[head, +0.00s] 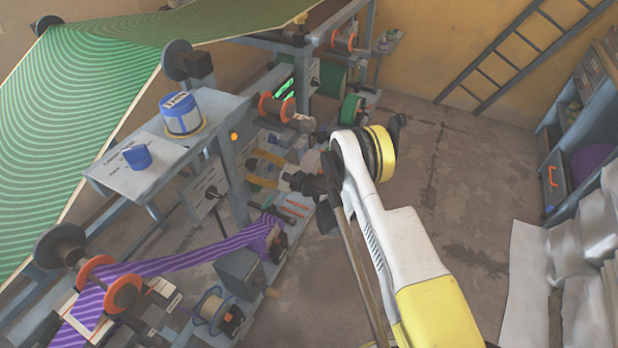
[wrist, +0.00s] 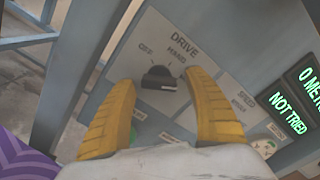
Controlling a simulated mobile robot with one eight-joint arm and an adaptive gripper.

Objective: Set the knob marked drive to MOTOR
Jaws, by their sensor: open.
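The drive knob (wrist: 160,79) is dark with a bar-shaped grip. In the wrist view it sits on a pale plate marked DRIVE, below the words OFF and HAND. I cannot make out the word MOTOR, and I cannot tell which mark the knob points to. My gripper (wrist: 160,82) is open, with one yellow finger on each side of the knob and a visible gap on both sides. In the head view my gripper (head: 258,169) reaches left to the machine's frame, and the knob cannot be made out there.
A plate marked SPEED (wrist: 244,100) lies right of the drive plate. A green-lettered display (wrist: 289,112) reads NOT TRIED. In the head view a blue-and-white tin (head: 181,115) stands on the grey table (head: 120,178). Purple striped web (head: 190,258) runs below my gripper.

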